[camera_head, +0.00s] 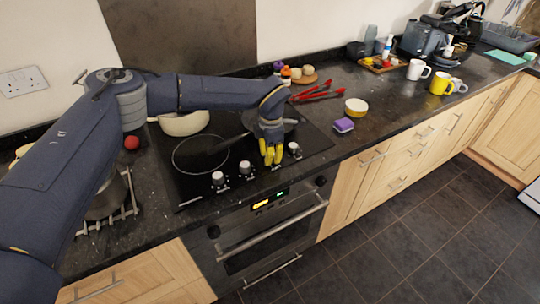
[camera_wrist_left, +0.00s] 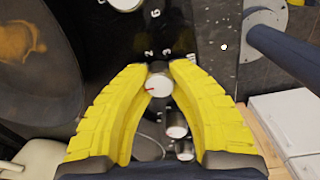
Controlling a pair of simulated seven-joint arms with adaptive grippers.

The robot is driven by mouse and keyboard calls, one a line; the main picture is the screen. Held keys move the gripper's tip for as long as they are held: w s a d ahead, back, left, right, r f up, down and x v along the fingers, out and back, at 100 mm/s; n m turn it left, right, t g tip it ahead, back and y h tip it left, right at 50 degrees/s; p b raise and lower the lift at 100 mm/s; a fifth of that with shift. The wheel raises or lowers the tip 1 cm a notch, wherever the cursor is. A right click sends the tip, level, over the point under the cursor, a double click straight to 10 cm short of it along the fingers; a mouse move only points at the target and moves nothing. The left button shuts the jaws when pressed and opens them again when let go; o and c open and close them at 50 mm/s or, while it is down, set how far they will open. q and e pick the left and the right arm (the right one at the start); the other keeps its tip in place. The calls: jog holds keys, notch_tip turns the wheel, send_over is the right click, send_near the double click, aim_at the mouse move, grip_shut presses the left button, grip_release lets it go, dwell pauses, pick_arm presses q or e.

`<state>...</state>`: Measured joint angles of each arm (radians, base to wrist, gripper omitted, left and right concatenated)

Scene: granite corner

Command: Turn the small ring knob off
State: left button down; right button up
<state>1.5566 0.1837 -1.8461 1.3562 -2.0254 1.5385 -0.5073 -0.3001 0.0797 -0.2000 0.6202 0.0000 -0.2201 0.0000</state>
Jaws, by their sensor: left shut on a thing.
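A row of silver knobs runs along the front of the black hob (camera_head: 178,184). In the head view, two knobs (camera_head: 218,178) (camera_head: 245,167) are left of my left gripper (camera_head: 270,158) and one knob (camera_head: 294,148) is right of it. In the left wrist view, my left gripper (camera_wrist_left: 158,76) has its yellow fingers shut on a round knob (camera_wrist_left: 158,86) with a red mark on its face. Digits are printed on the black surface beside it. The head view hides this knob behind the fingers. I cannot tell which knob is the small ring's. My right gripper is not in view.
A dark pan (camera_wrist_left: 35,60) stands close to the gripped knob. A cream pot (camera_head: 184,123) is at the hob's back left. Red tongs (camera_head: 318,92), a purple sponge (camera_head: 344,125) and a yellow-rimmed dish (camera_head: 356,106) lie right of the hob. The oven (camera_head: 240,235) is below.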

pick_arm(q)
jog(key=shift+s, duration=0.1)
jog(key=c, duration=1)
grip_release()
jog(key=shift+c, duration=0.2)
notch_tip(320, 180, up, 12)
jog(key=shift+s, duration=0.25)
jog(key=shift+d, duration=0.1)
